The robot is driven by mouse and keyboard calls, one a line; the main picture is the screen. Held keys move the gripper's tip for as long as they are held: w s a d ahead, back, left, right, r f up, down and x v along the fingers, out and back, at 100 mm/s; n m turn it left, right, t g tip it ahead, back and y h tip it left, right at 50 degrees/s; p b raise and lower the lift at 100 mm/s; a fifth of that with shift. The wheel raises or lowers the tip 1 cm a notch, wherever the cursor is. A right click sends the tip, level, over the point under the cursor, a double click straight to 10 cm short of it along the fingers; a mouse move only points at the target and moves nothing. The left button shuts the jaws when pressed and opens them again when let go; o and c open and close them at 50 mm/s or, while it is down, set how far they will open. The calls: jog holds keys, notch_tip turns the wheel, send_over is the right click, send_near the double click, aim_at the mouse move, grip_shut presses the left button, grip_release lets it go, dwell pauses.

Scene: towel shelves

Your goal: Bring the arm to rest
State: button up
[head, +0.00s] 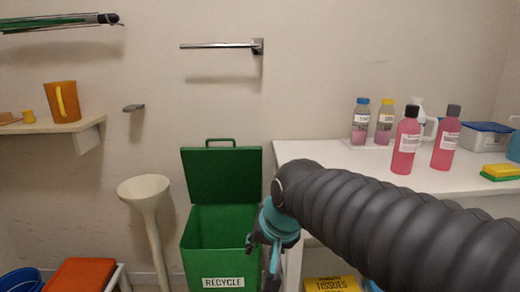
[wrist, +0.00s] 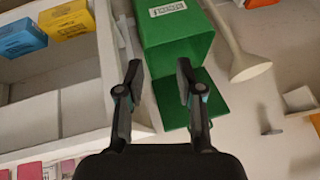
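My gripper (wrist: 159,77) is open and empty in the wrist view, with its two dark fingers apart and nothing between them. In the head view my gripper (head: 265,262) hangs below the teal wrist joint, pointing down beside the right edge of the green recycle bin (head: 209,267). The bin's lid stands open. My dark ribbed arm reaches in from the lower right of the head view, passing in front of the white counter (head: 340,162). In the wrist view the green bin (wrist: 178,40) lies just beyond the fingertips.
Pink bottles (head: 406,143) and a yellow-green sponge (head: 500,172) stand on the counter. A yellow tissues box (head: 331,285) is below it. A pale funnel-topped stand (head: 145,192) is left of the bin. An empty towel bar (head: 221,45) is on the wall.

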jog(key=s+d+f+h, duration=0.1)
jog(key=s+d+f, duration=0.2)
jog(key=s+d, duration=0.3)
jog(key=s+d+f+h, duration=0.1)
jog(key=s+d+f, duration=0.2)
jog(key=s+d, duration=0.4)
jog(key=shift+s+d+f+n+h, duration=0.15)
jog(key=shift+d+f+n+h, duration=0.15)
jog(key=shift+d, duration=0.8)
